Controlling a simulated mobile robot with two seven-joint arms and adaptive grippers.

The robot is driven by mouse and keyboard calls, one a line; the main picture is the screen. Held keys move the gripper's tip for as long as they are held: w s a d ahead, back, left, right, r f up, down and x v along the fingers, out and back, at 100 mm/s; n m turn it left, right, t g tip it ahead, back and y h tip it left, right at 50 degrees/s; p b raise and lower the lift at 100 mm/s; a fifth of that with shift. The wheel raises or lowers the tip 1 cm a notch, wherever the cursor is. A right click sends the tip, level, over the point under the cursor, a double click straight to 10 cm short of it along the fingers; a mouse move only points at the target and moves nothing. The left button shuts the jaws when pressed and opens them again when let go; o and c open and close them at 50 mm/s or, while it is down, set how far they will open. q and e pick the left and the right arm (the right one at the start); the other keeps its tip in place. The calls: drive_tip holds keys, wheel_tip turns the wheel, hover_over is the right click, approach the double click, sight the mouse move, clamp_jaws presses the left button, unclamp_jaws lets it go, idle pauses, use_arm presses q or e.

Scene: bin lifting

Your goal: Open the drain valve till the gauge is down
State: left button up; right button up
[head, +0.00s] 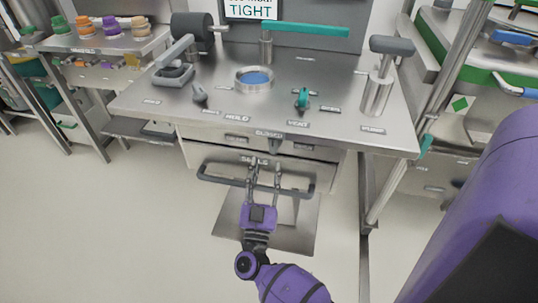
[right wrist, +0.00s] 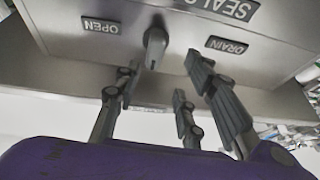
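The valve knob, a small grey lever (head: 274,146), sits on the steel bench's front panel. In the right wrist view the knob (right wrist: 155,48) stands between upside-down labels reading OPEN (right wrist: 100,25) and DRAIN (right wrist: 231,47). My right gripper (head: 264,168) is below the knob in the head view, its fingers spread. In the right wrist view its fingers (right wrist: 160,88) are apart with nothing between them, and the knob lies just beyond them, seemingly untouched. I cannot make out a gauge for certain. My left gripper is not in view.
A dark bar handle (head: 215,181) spans the drawer front behind my right gripper. The bench top (head: 205,120) carries a ring with a blue centre (head: 256,78), a teal vent knob (head: 303,100) and upright posts. Shelving stands on both sides; floor in front is mostly clear.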

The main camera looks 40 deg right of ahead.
sight(273, 148)
drive_tip(key=shift+m+g+h, duration=0.5)
drive_tip(key=shift+g+h, duration=0.2)
drive_tip(key=x, duration=0.8)
drive_tip(key=shift+d, duration=0.3)
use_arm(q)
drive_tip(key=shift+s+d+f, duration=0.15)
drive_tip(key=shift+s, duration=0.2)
use_arm(e)
drive_tip(key=shift+c, duration=0.4)
drive_tip(key=c, duration=0.8)
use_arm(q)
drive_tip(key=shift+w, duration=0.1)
